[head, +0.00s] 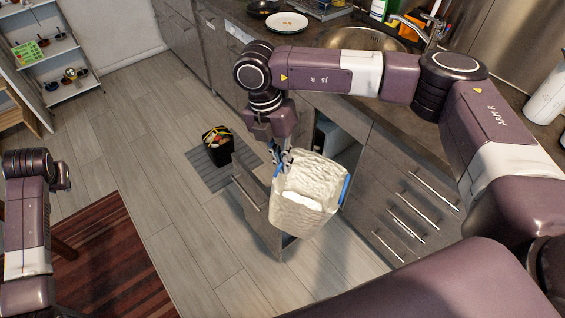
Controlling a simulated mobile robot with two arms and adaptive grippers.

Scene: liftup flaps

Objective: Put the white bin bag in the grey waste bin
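The white bin bag (308,192) hangs in the middle of the head view, bulky and crumpled, with blue strips at its sides. My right gripper (283,160) is at the bag's upper left edge and appears shut on it; the fingertips are partly hidden. The bag is over an opened pull-out cabinet unit and covers much of its inside. A grey surface (333,137) shows inside the cabinet behind the bag. I cannot tell whether it is the grey waste bin. My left arm is at the left edge, and its gripper is out of view.
The pull-out front (254,205) stands out from the counter. A small black container (217,140) with mixed items is on a grey mat (200,172). Drawers with handles (405,215) are to the right. A striped rug (110,265) lies at lower left; wooden floor between is clear.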

